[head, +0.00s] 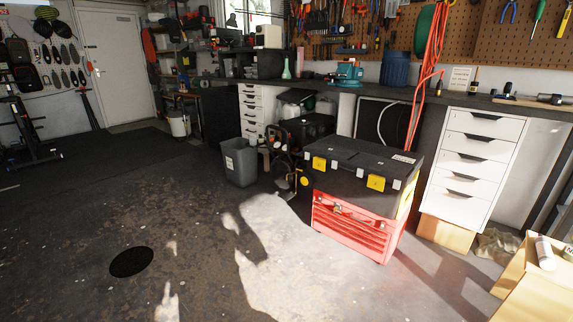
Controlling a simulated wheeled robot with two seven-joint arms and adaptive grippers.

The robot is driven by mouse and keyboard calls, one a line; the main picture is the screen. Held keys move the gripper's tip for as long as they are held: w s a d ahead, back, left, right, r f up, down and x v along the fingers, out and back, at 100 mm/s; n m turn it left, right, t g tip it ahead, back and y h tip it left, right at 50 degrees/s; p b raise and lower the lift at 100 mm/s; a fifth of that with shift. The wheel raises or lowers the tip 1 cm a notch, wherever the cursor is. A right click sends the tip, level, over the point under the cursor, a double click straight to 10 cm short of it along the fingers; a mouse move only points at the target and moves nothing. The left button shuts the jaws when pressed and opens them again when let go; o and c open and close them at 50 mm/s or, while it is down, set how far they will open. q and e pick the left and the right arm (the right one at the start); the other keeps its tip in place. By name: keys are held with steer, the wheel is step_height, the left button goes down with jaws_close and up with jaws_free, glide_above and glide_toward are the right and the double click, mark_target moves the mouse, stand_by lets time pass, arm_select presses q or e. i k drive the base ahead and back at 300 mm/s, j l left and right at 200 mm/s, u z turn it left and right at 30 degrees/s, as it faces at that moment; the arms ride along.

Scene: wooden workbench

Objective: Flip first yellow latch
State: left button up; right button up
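A black toolbox (362,162) with a dark lid sits on top of a red metal tool chest (352,228), right of the middle in the head view. Its front has two yellow latches, a left one (319,163) and a right one (376,183). Both latches look flat against the front; their exact position is too small to tell. The lid looks closed. Neither of my grippers shows in the head view.
A grey bin (240,162) stands left of the toolbox. A white drawer unit (473,160) is to its right, under the workbench. A wooden box (535,285) is at the lower right. The concrete floor (190,240) in front is open.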

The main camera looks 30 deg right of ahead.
mark_target(319, 164)
steer(key=i+u, duration=0.2)
steer(key=i, duration=0.65)
steer(key=i+z, duration=0.15)
steer(key=i, duration=0.25)
steer(key=i+j+z, duration=0.2)
steer(key=i, duration=0.2)
steer(key=i+j+z, duration=0.2)
steer(key=i+z, duration=0.25)
steer(key=i+j+z, duration=0.7)
steer(key=z, duration=0.15)
steer(key=i+j+z, duration=0.25)
steer(key=j+z, duration=0.2)
steer(key=j, duration=0.05)
